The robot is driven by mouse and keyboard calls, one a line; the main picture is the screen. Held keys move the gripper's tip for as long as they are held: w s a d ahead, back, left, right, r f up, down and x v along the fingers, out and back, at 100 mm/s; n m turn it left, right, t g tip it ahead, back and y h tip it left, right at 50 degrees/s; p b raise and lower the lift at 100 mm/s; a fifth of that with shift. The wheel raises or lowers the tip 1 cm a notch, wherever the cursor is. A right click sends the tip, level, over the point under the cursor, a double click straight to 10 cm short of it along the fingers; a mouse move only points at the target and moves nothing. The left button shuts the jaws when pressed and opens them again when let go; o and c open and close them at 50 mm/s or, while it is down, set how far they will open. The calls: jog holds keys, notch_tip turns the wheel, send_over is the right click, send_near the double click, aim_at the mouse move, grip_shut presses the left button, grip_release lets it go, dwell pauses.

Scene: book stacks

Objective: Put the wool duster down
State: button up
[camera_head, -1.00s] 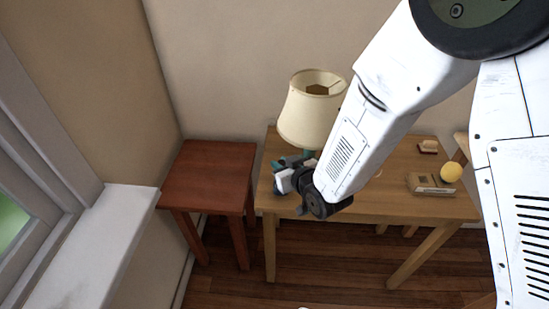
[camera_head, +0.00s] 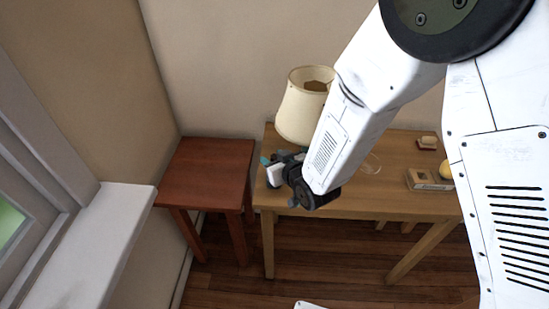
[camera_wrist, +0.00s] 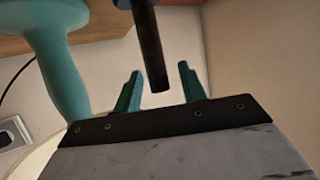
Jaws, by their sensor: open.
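In the wrist view a dark rod (camera_wrist: 152,50), which looks like the wool duster's handle, reaches between the fingers of my gripper (camera_wrist: 158,80). The two teal fingers are open, with a gap on either side of the rod. A small blue part shows at the rod's base by the wooden tabletop; the rest lies outside the frame. In the head view my gripper (camera_head: 268,172) is over the left end of the wooden table (camera_head: 400,203). I cannot make out the duster there.
A lamp (camera_head: 298,108) with a cream shade stands close behind my gripper; its teal base (camera_wrist: 62,60) shows in the wrist view. A red-brown side table (camera_head: 205,170), bare on top, stands left. A small box (camera_head: 425,181) and yellow ball (camera_head: 446,170) lie right.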

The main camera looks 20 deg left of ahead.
jog(key=v, duration=0.7)
jog(key=shift+s+r, duration=0.25)
jog(key=shift+s, duration=0.25)
